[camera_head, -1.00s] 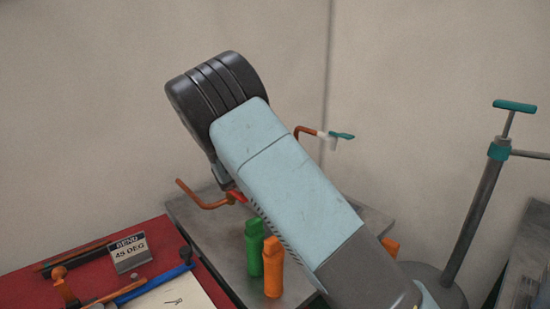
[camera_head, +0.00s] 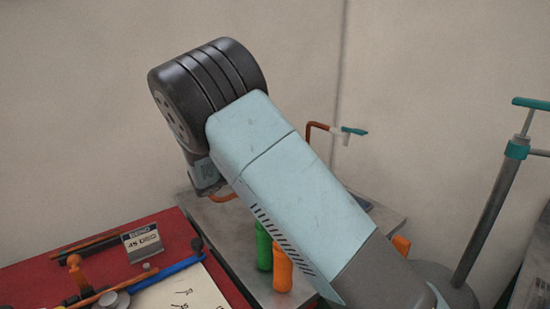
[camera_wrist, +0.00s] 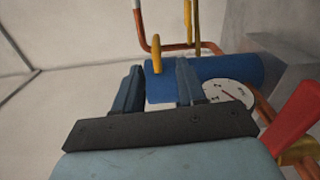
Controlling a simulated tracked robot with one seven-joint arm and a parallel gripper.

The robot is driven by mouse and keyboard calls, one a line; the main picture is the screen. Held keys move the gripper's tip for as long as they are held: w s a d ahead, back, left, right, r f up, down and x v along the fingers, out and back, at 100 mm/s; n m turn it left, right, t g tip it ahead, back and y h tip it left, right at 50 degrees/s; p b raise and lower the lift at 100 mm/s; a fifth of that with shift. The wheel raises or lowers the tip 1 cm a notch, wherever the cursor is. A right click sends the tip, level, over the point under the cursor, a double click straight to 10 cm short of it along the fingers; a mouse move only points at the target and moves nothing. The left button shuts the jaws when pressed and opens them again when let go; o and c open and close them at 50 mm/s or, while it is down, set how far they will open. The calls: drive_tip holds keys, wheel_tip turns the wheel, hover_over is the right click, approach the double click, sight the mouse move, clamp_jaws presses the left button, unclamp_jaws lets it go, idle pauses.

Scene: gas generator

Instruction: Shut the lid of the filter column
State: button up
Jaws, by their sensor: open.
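My gripper (camera_wrist: 157,88) is open in the wrist view, its two blue-grey fingers apart with nothing visible held between them. Beyond the fingertips is a blue rounded body (camera_wrist: 225,68), with a yellow tab (camera_wrist: 156,54) standing up at its left part. A white round gauge (camera_wrist: 228,94) is just right of the right finger. I cannot tell whether the blue body is part of the filter column or its lid. In the head view my arm hides the gripper and much of the grey bench.
In the wrist view, copper pipes (camera_wrist: 181,45) rise behind the blue body and a red handle (camera_wrist: 292,115) is close at right. In the head view, green (camera_head: 264,246) and orange (camera_head: 282,266) bottles stand on the grey bench (camera_head: 232,226). A teal-handled pump (camera_head: 485,205) stands right.

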drive_tip(key=shift+v, duration=1.15)
drive_tip(key=s+d+r+m+g+y, duration=0.4)
drive_tip(key=s+d, duration=0.3)
drive_tip(key=d, duration=0.5)
drive_tip(key=s+d+r+m+g+y, duration=0.1)
drive_tip(key=s+d+r+g+y, duration=0.35)
drive_tip(key=d, duration=0.85)
drive_tip(key=s+d+r+m+t+y, duration=0.1)
drive_tip(key=s+r+y, duration=0.1)
drive_tip(key=s, duration=1.1)
drive_tip(key=s+d+r+m+t+y, duration=0.2)
drive_tip(key=s+r+y, duration=0.1)
drive_tip(key=s, duration=1)
drive_tip(key=shift+d+y, duration=0.2)
drive_tip(key=shift+y, duration=0.15)
